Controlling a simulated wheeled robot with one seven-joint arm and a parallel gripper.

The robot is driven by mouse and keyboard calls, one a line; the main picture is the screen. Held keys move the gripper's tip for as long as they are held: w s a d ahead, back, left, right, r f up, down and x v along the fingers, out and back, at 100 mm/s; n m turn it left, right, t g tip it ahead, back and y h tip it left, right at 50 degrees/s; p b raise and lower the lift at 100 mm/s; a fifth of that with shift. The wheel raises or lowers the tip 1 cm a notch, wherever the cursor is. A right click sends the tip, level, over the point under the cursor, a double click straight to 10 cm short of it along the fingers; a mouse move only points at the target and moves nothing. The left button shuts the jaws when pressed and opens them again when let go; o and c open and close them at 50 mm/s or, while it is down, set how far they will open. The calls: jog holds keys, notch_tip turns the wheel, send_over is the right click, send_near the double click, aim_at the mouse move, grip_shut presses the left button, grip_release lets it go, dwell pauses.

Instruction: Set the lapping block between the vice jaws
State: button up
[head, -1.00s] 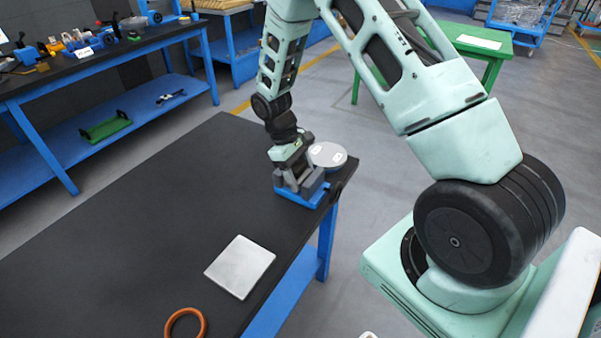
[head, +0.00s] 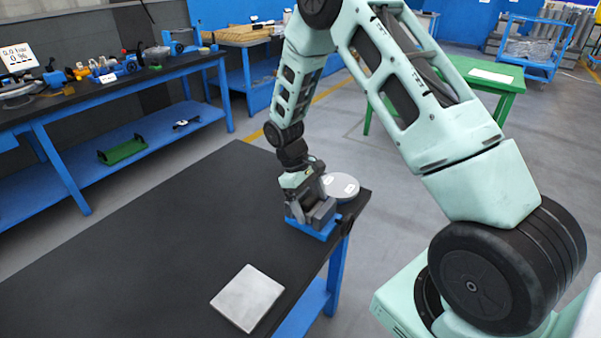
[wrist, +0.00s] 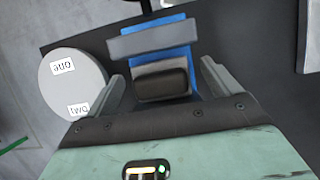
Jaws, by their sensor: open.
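The vice has a blue base (head: 309,229) and grey jaws (head: 322,213), and stands at the far right corner of the dark table. In the wrist view its wide grey jaw (wrist: 154,40) lies across the blue base. A dark grey block (wrist: 162,86), which looks like the lapping block, sits at the vice on the near side of that jaw. My gripper (wrist: 160,73) is open, one finger on each side of the dark block, with gaps visible. The near side of the vice is hidden by my gripper, so I cannot tell how the block sits against the second jaw.
A round grey disc (head: 340,187) with two white labels lies beside the vice, close to my left finger in the wrist view (wrist: 70,84). A pale square plate (head: 247,298) lies near the table's front edge. The middle of the dark table (head: 180,230) is clear.

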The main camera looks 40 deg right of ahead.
jog(key=b+v, duration=0.1)
jog(key=v, duration=1.5)
jog(key=shift+s, duration=0.15)
